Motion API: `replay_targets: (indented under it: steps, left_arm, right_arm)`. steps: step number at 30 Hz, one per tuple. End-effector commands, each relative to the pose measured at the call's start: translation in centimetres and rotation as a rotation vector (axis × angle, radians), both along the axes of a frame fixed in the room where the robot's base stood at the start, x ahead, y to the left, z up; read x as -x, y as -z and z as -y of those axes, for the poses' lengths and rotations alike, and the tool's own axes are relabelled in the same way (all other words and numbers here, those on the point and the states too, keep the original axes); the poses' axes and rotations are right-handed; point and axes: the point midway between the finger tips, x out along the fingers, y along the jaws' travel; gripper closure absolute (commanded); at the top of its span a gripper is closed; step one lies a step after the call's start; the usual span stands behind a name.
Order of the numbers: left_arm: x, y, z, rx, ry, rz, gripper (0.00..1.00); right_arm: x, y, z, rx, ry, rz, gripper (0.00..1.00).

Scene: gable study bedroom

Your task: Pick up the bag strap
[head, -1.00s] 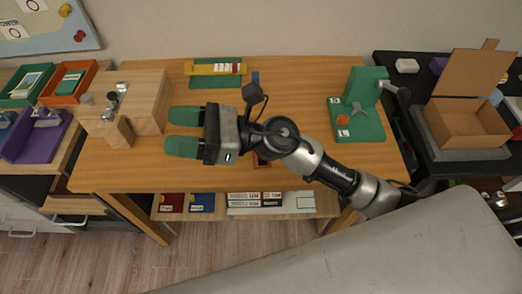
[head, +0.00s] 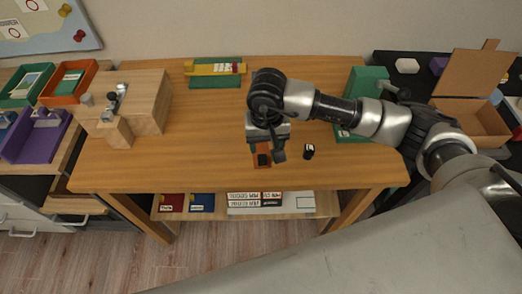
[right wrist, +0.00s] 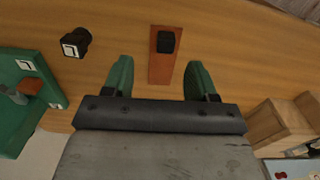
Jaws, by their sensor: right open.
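The bag strap looks like a short orange-brown strip (head: 262,160) with a black piece on it, lying flat on the wooden table near its front. In the right wrist view the strap (right wrist: 161,72) lies between and beyond the two green fingers. My right gripper (right wrist: 159,64) is open and empty, its fingers apart on either side of the strap. In the head view my right gripper (head: 267,138) points down over the strap's far end, and its fingers are mostly hidden by the wrist. My left gripper is not in view.
A small black piece with a white label (head: 308,151) stands right of the strap. A green fixture (head: 362,82) is at the right, partly behind my arm. A wooden block with a metal clamp (head: 148,98) is at the left, a yellow-and-green holder (head: 215,69) at the back.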

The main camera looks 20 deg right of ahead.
Motion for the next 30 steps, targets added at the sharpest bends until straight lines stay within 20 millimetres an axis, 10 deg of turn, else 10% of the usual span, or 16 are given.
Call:
replay_targets:
  steps: [26,30]
  left_arm:
    - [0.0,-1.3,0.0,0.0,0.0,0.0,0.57]
    - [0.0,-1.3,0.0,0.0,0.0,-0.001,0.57]
  right_arm:
    - [-0.1,7.3,-0.9,-0.004,0.001,0.0,0.43]
    - [-0.2,7.3,-0.9,-0.004,0.001,0.0,0.62]
